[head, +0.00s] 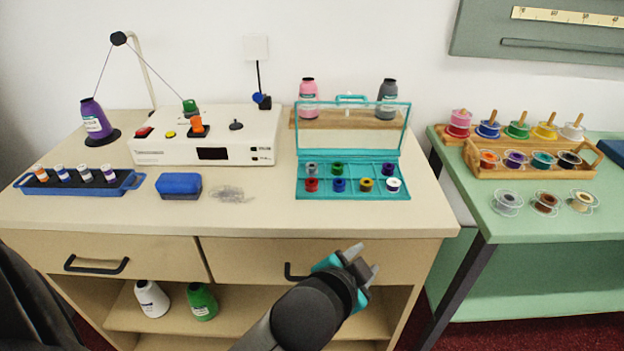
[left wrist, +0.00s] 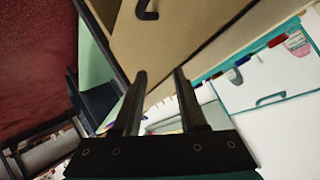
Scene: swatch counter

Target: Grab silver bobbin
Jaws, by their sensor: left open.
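A silver-grey bobbin (head: 311,169) sits in the back left spot of the open teal case (head: 350,184) on the beige counter. A larger clear spool with grey thread (head: 507,202) lies on the green table at the right; I cannot tell which of the two is meant. My left gripper (head: 363,262) is in front of the counter's front edge, nearer to me than the case and apart from it. In the left wrist view its two fingers (left wrist: 160,74) are apart with nothing held between them. My right gripper is not in view.
Several coloured bobbins share the case, whose clear lid (head: 352,130) stands open. A white machine (head: 208,148), a blue tray (head: 80,183) and a blue block (head: 179,185) are to the left. The counter in front of the case is a narrow clear strip.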

